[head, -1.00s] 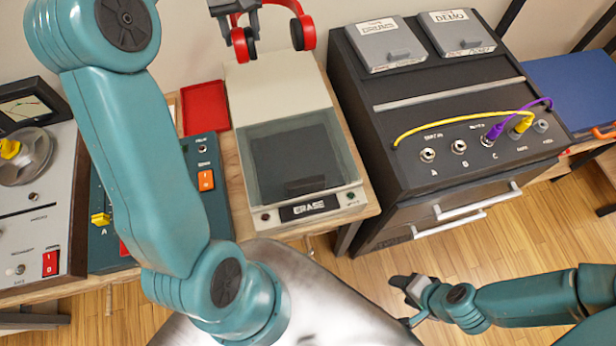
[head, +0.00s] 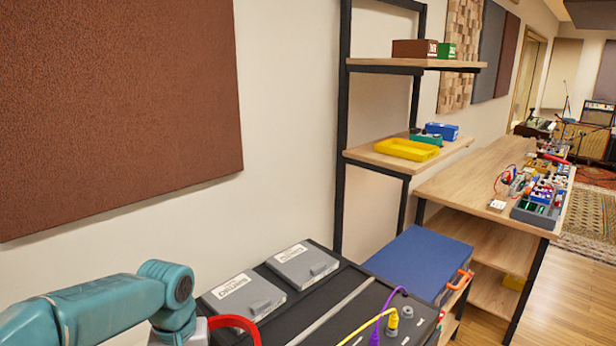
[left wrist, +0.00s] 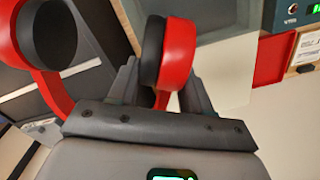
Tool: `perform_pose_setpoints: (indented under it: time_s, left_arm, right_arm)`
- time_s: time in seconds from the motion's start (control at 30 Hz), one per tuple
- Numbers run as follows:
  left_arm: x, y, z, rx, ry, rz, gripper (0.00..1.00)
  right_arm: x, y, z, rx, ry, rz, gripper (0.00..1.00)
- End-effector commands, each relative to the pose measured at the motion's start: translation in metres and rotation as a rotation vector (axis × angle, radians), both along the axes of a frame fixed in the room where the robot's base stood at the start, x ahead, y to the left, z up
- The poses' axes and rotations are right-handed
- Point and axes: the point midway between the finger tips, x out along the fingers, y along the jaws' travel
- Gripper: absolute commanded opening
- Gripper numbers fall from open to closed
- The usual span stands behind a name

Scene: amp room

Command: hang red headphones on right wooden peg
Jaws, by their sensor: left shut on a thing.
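The red headphones (left wrist: 181,50) fill much of the left wrist view, with dark ear pads. My left gripper (left wrist: 160,92) is shut on one red ear cup there; the other cup hangs free at the left of that view. In the head view, part of the red headphones (head: 238,323) shows at the bottom edge, beside the end of my left arm and in front of the black cabinet. The rest of the headphones is cut off below the frame. No wooden peg shows in either view. My right gripper is out of view.
The black cabinet (head: 330,312) carries two grey boxes (head: 243,295) and plugged yellow and purple cables. A brown wall panel (head: 110,110) hangs at left. Behind stand a shelf rack with a yellow tray (head: 407,149) and a wooden bench (head: 470,190) holding small devices. Bare wall lies between.

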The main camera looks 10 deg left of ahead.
Motion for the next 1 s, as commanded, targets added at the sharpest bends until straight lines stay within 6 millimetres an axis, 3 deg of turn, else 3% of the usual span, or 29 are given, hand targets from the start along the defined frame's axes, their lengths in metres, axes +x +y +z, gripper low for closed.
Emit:
perform_pose_setpoints:
  time_s: [0.03,0.1,0.23,0.33,0.67,0.7,0.73,1.0]
  left_arm:
    - [-0.004,-0.021,-0.013,0.000,0.005,-0.076,0.04]
    - [-0.009,-0.043,-0.029,0.000,0.005,-0.168,0.04]
    - [-0.019,-0.067,-0.056,0.000,0.005,-0.297,0.04]
    - [-0.018,-0.073,-0.070,0.000,0.000,-0.364,0.04]
    - [-0.012,-0.074,-0.069,0.000,-0.002,-0.387,0.04]
    - [-0.011,-0.074,-0.069,0.001,-0.002,-0.386,0.04]
    - [-0.011,-0.074,-0.069,0.001,-0.002,-0.386,0.04]
    - [-0.012,-0.073,-0.069,0.001,-0.002,-0.384,0.04]
  right_arm:
    - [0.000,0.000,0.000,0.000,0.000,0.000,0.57]
    - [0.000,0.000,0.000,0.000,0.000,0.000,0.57]
    - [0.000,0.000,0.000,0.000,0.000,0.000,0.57]
    - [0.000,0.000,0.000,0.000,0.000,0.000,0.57]
    - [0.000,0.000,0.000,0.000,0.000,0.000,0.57]
    - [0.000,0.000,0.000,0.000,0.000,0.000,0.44]
    - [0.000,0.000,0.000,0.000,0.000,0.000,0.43]
    - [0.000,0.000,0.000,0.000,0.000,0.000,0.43]
